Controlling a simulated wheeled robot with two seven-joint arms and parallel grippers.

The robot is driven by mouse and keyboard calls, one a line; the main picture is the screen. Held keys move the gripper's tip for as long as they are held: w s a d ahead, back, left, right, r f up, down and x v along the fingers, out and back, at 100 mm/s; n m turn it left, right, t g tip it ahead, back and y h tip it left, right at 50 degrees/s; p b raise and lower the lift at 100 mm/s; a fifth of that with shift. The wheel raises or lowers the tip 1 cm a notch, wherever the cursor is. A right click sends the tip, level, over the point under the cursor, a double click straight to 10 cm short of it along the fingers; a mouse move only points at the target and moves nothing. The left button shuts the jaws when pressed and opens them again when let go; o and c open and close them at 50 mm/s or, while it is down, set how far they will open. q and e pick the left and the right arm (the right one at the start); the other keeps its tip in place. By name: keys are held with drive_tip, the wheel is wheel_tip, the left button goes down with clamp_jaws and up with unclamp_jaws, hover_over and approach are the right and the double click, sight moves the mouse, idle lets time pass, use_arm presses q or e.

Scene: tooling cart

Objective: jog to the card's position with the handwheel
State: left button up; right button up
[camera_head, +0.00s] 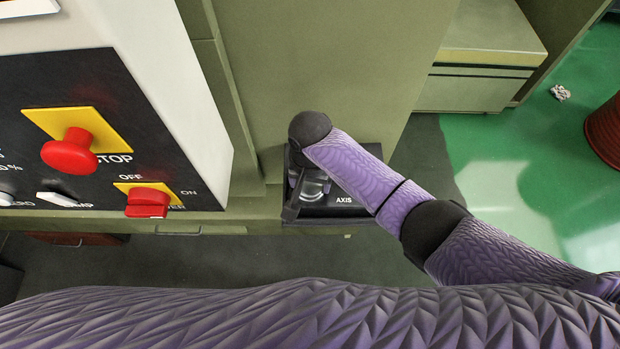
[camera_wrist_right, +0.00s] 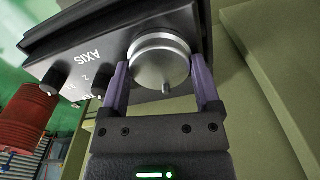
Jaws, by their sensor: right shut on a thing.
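The handwheel (camera_wrist_right: 160,60) is a silver round dial with a small peg on its rim, on a dark pendant box (camera_wrist_right: 118,45) marked AXIS. My right gripper (camera_wrist_right: 161,75) is shut on the handwheel, with one purple finger on each side of its rim. In the head view the pendant box (camera_head: 342,212) sits against the green machine, and my right wrist hides most of the wheel. Two black knobs (camera_wrist_right: 54,78) stand beside the wheel; their settings are too small to read. No position card or readout shows. My left gripper is out of view.
A control panel (camera_head: 95,190) at left carries a red stop button (camera_head: 69,152) on a yellow plate and a red power switch (camera_head: 148,203). A green cabinet (camera_head: 480,60) and a red drum (camera_head: 605,130) stand at right. Green floor between them is mostly open.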

drive_tip(key=shift+n, duration=0.3)
drive_tip(key=shift+r+n+p, duration=0.1)
drive_tip(key=shift+n+p, duration=0.6)
drive_tip(key=shift+n, duration=0.3)
drive_tip(key=n+p, duration=0.1)
drive_tip(key=n, duration=0.2)
drive_tip(key=shift+n, duration=0.3)
drive_tip(key=n+p, duration=0.1)
drive_tip(key=n, duration=0.2)
drive_tip(key=shift+n, duration=2.5)
drive_tip(key=shift+a+p, duration=0.1)
drive_tip(key=shift+p, duration=0.2)
drive_tip(key=o, duration=1)
drive_tip(key=shift+o, duration=0.2)
